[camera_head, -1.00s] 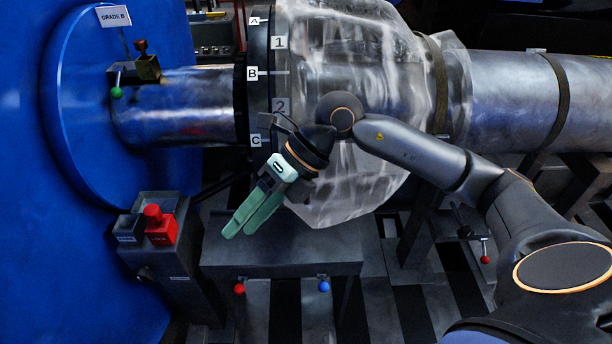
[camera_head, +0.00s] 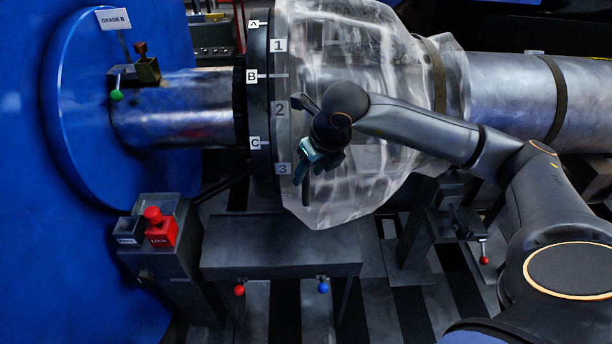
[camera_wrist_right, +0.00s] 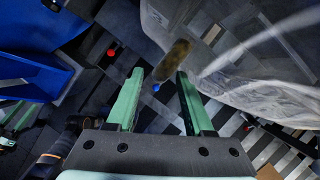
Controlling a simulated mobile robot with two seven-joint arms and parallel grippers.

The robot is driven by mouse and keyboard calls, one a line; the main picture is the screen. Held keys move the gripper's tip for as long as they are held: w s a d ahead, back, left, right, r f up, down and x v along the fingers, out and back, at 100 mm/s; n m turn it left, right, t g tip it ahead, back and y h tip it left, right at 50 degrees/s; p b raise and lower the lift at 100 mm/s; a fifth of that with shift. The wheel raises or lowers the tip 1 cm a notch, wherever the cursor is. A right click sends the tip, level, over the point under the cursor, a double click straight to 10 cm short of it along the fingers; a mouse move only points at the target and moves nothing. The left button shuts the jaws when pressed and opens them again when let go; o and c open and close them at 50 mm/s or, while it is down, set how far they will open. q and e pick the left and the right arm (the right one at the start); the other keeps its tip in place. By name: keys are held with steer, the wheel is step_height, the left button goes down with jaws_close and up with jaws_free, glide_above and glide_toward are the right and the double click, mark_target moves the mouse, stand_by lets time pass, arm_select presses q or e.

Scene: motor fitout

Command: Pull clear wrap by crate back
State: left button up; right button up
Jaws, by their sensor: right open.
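The clear wrap (camera_head: 360,60) hangs around the large drum-like part, with its loose lower edge (camera_head: 335,215) below. It also shows in the right wrist view (camera_wrist_right: 262,75). My right gripper (camera_head: 304,180) is in front of the wrap's lower left part, fingers pointing down. In the right wrist view its green fingers (camera_wrist_right: 159,76) are apart, and no wrap is seen between them. A brown oblong piece (camera_wrist_right: 172,60) appears beyond the fingertips; I cannot tell what it is. Green finger-like pieces (camera_wrist_right: 15,115) at the left edge look like my left gripper, mostly cut off. I cannot make out a crate.
A flange with letter and number labels (camera_head: 262,110) borders the wrap on the left. A red lock knob (camera_head: 160,228) stands on a pedestal beside the blue disc (camera_head: 75,120). A grey bench (camera_head: 280,250) lies below. The strapped metal shaft (camera_head: 510,95) runs right.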

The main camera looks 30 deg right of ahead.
steer(key=shift+x, duration=1.55)
jaws_close()
